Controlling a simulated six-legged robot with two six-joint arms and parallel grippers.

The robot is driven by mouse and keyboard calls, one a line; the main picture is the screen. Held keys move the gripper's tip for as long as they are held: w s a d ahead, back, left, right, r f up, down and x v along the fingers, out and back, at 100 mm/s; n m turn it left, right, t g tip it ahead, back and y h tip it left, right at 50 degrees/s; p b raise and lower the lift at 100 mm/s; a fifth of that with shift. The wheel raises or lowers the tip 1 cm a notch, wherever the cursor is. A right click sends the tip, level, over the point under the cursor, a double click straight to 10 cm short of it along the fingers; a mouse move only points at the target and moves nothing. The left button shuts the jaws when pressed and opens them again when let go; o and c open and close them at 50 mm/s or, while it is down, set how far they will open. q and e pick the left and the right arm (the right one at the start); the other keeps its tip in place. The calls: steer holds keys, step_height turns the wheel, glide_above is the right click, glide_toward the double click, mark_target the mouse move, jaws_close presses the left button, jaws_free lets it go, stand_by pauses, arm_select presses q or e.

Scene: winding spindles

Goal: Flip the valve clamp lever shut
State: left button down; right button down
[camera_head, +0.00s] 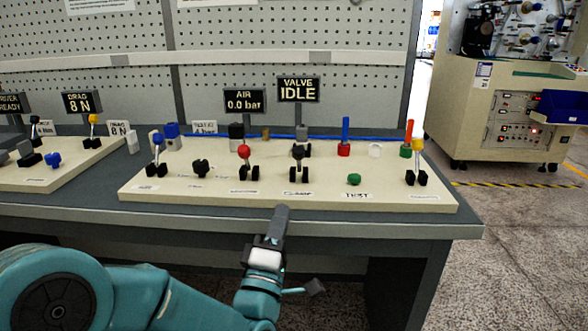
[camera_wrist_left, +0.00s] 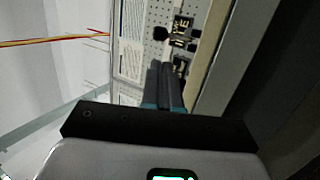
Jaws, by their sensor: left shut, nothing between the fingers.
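The clamp lever (camera_head: 298,153) has a black knob and stands between black blocks on the cream panel (camera_head: 330,196), behind a label that seems to read "CLAMP". The sign above it (camera_head: 298,90) reads "VALVE IDLE". My left gripper (camera_head: 283,209) is shut and empty. It points toward the panel's front edge, in front of and below the lever, apart from it. In the left wrist view, the shut fingers (camera_wrist_left: 165,82) point toward a dark knob (camera_wrist_left: 161,33), which may be the clamp lever's. My right gripper is not in view.
A red-knobbed lever (camera_head: 244,152) stands left of the clamp lever. A green knob (camera_head: 354,179) and a yellow-knobbed lever (camera_head: 417,146) stand to its right. Red and green fittings with upright handles are behind. The desk's front edge (camera_head: 400,231) runs below the panel.

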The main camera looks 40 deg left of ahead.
arm_select(q)
steer(key=p, duration=0.1)
glide_toward(295, 150)
steer(key=w, duration=0.2)
steer(key=w+a, duration=0.1)
steer(key=w+r, duration=0.1)
steer(key=w, duration=0.1)
steer(key=shift+w+a+r, duration=0.15)
steer(key=shift+w+a, duration=0.15)
steer(key=shift+r+p, duration=0.1)
steer(key=shift+p, duration=0.2)
